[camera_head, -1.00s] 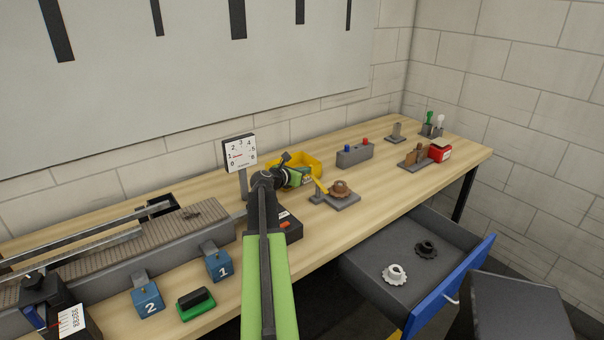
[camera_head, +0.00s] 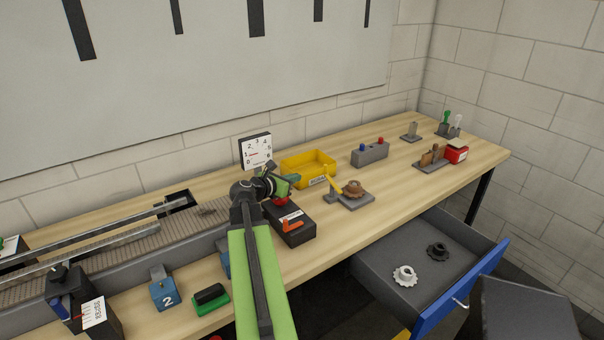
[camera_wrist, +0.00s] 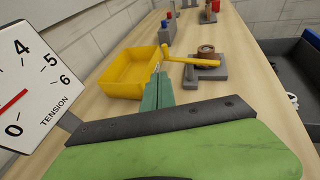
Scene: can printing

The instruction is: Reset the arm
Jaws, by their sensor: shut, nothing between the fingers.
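My green arm rises from the bottom of the head view and reaches over the workbench. My gripper (camera_head: 295,179) is above the bench, left of the yellow bin and over the back part of a black box. In the wrist view, the teal fingers (camera_wrist: 158,92) are together with nothing between them. They point towards the yellow bin (camera_wrist: 130,72), whose front right corner is beside the fingertips. I cannot tell whether they touch it.
A tension dial (camera_head: 256,151) stands close behind my gripper. A black box (camera_head: 290,224) with an orange lever is below it. A crank fixture (camera_head: 350,195) stands to the right. An open drawer (camera_head: 385,272) holds two gears. A conveyor (camera_head: 130,240) runs left.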

